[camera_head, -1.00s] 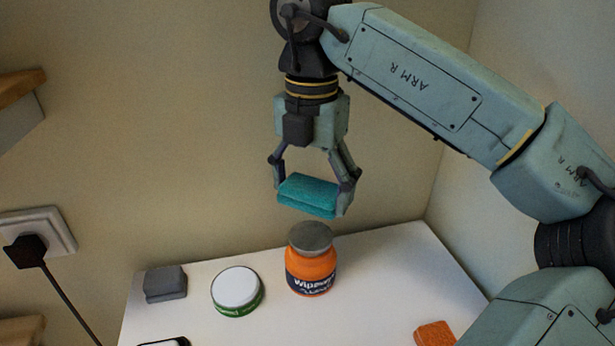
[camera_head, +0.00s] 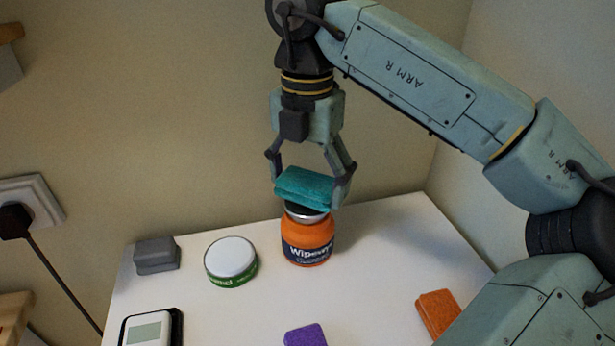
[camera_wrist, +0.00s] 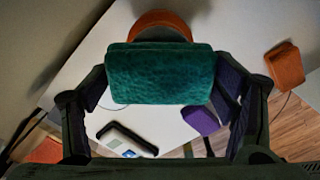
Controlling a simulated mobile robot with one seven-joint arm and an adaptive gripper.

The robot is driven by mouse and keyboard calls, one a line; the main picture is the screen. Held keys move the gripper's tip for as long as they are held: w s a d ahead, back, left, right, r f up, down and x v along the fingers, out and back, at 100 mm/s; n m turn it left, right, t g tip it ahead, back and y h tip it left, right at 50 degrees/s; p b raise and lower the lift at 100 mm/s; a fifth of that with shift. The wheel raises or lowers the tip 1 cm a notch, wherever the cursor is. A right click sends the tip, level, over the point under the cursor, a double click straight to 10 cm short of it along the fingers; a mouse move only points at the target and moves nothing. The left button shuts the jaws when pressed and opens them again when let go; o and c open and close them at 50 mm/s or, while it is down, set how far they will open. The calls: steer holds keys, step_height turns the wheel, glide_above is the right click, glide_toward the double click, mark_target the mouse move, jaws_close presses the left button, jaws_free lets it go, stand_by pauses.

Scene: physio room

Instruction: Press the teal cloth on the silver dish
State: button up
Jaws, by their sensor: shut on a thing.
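The teal cloth (camera_head: 304,187) is a folded, thick pad held level between the fingers of my gripper (camera_head: 308,185), which is shut on it. In the wrist view the cloth (camera_wrist: 160,77) fills the middle, between the two fingers. The silver dish (camera_head: 306,212) is on top of an orange jar (camera_head: 307,240) with a dark label. The cloth is right over the dish and hides most of it; only the near rim shows. They look touching or nearly so; I cannot tell which.
A white-topped green tin (camera_head: 231,260) and a grey block (camera_head: 157,256) stand left of the jar on the white table (camera_head: 385,250). A device with a screen (camera_head: 150,330), a purple block (camera_head: 305,336) and an orange block (camera_head: 437,312) lie nearer. A wall socket (camera_head: 32,205) is at left.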

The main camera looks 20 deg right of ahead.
mark_target(308, 179)
steer(key=shift+f+b, duration=0.95)
steer(key=shift+f, duration=0.2)
stand_by(2.1)
steer(key=shift+r+p, duration=2.6)
steer(key=shift+r, duration=1.05)
steer(key=shift+f, duration=0.1)
